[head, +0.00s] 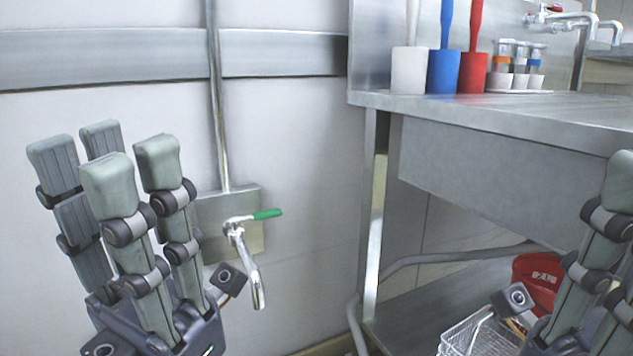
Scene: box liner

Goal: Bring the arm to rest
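My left gripper (105,163) stands upright at the left of the head view, in front of the wall. Its grey padded fingers point up and are spread apart, with nothing between them. It looks close to a wall tap, but I cannot tell the distance. My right gripper (618,195) is cut off by the right edge. Some of its fingers show, pointing up in front of the steel bench. Whether it is open or shut does not show.
A wall tap with a green lever (266,214) is right of my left gripper. A steel bench (450,108) at right bears white, blue (443,72) and red holders. On its lower shelf are a wire basket (480,338) and a red bucket (537,278), beside my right gripper.

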